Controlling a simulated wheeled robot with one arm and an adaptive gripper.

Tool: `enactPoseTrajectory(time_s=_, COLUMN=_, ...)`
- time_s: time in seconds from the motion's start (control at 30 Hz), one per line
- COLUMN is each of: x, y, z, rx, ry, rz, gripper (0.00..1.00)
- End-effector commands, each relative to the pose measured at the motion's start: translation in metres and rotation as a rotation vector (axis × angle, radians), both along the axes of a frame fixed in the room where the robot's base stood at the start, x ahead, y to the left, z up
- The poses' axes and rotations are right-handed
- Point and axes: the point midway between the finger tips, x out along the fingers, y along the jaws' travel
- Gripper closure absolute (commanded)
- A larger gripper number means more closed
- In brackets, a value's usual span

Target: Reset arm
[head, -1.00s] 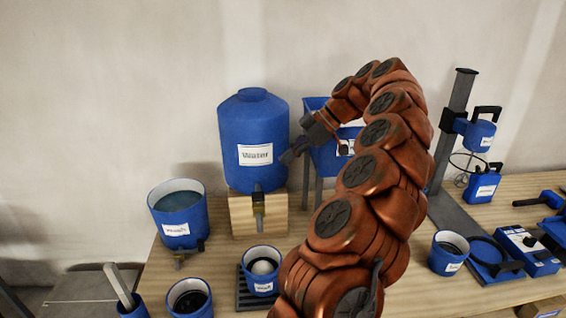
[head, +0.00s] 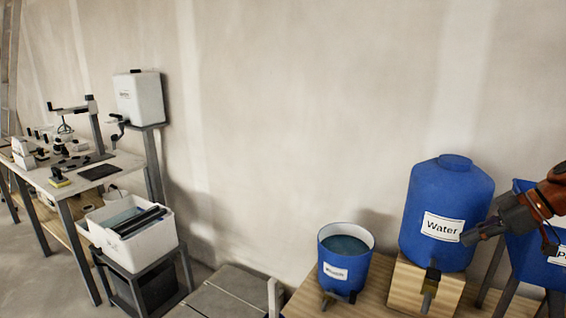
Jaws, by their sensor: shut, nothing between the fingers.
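My gripper (head: 485,232) is at the right side of the head view, in front of the blue water tank (head: 447,205). Its fingers are shut and hold nothing. They point left, close to the tank's white label; I cannot tell whether they touch the tank. Only the end of my orange arm shows; the rest is outside the right edge.
The water tank stands on a wooden block (head: 428,283) on the bench. A blue bucket (head: 345,262) of liquid stands to its left. A blue bin (head: 538,255) is behind my gripper. Further left are a white bin (head: 130,236) and a second workbench (head: 62,183).

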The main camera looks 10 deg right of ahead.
Motion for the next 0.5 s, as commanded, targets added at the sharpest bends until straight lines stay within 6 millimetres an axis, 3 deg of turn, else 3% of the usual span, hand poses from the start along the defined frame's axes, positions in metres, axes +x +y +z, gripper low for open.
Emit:
enactPoseTrajectory(time_s=0.03, x=0.003, y=0.023, z=0.01, rx=0.002, ry=0.027, rz=0.02, gripper=1.0)
enactPoseTrajectory(time_s=0.23, x=0.002, y=0.112, z=0.035, rx=-0.012, ry=0.169, rz=0.035, gripper=1.0)
enactPoseTrajectory(time_s=0.5, x=-0.034, y=0.212, z=0.042, rx=-0.087, ry=0.374, rz=-0.014, gripper=1.0)
